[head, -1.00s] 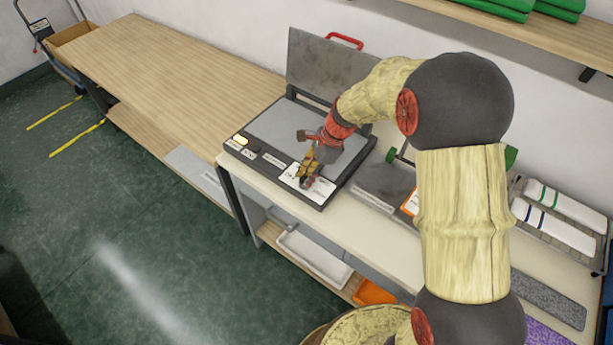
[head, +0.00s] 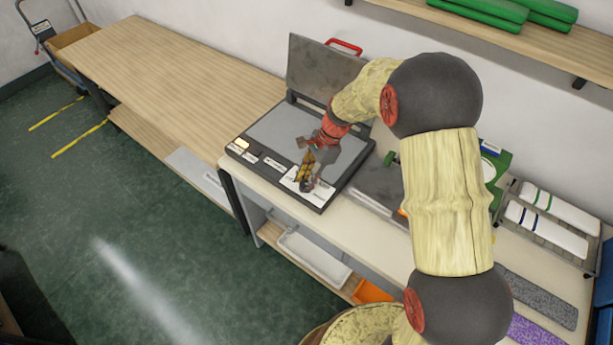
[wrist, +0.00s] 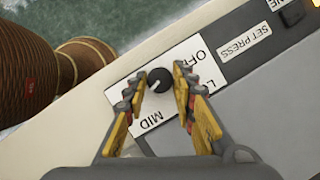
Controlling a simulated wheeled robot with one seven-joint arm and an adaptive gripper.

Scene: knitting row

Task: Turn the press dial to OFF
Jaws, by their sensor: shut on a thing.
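The press (head: 275,128) stands on the worktable with its lid raised. Its dial (wrist: 158,80) is a round dark knob on a white label plate (wrist: 128,72) at the front right corner. In the wrist view the plate reads OFF to the upper right of the knob, MID below it, and a partly hidden word on the right. A pale mark shows on the knob's lower left side; its exact setting is hard to read. My gripper (wrist: 159,86) is shut on the dial, one finger on each side. In the head view my gripper (head: 308,178) points down over the plate.
A long wooden table (head: 170,70) extends to the left. A wall shelf (head: 480,35) holds green folded pieces. A SET PRESS label (wrist: 245,40) is beside the dial plate.

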